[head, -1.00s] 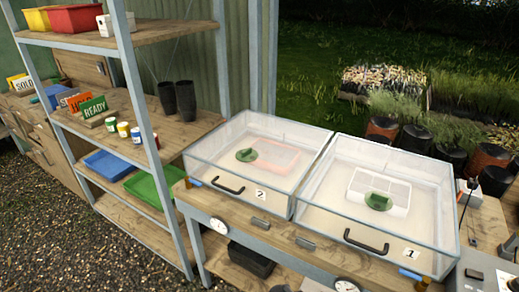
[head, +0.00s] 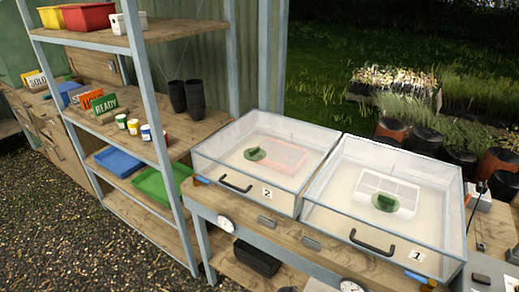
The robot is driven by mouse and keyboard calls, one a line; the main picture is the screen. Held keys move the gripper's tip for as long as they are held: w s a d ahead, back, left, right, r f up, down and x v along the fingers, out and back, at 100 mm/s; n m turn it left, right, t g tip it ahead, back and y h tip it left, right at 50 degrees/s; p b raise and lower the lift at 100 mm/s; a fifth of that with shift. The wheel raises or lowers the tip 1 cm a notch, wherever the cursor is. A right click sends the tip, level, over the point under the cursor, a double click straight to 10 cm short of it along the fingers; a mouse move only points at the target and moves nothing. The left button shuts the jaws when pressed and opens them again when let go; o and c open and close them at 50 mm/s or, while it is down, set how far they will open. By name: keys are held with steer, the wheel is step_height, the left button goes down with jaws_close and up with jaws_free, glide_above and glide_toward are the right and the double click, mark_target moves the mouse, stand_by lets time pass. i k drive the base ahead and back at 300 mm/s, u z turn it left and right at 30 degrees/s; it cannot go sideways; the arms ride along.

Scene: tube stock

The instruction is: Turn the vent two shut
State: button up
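Vent two is a green round knob (head: 255,153) with a raised fin, on the clear lid of the propagator box marked 2 (head: 243,187). Under that lid a pinkish tray (head: 289,155) shows. Whether vent two stands open or shut is too small to tell. A similar green vent (head: 385,202) is on the box marked 1 (head: 440,238), to the right, over a white tray (head: 402,188). My gripper is not in view.
Both boxes stand side by side on a wooden bench (head: 265,224) with black handles at the front. A shelf unit (head: 141,75) with pots, signs and trays stands at left. Gravel floor (head: 50,220) is open at lower left.

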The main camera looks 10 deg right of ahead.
mark_target(254, 154)
steer(key=z, duration=0.2)
steer(key=k, duration=0.5)
steer(key=u, duration=1.05)
steer(key=k, duration=0.35)
steer(key=u, duration=0.2)
steer(key=i, duration=0.5)
steer(key=u, duration=0.05)
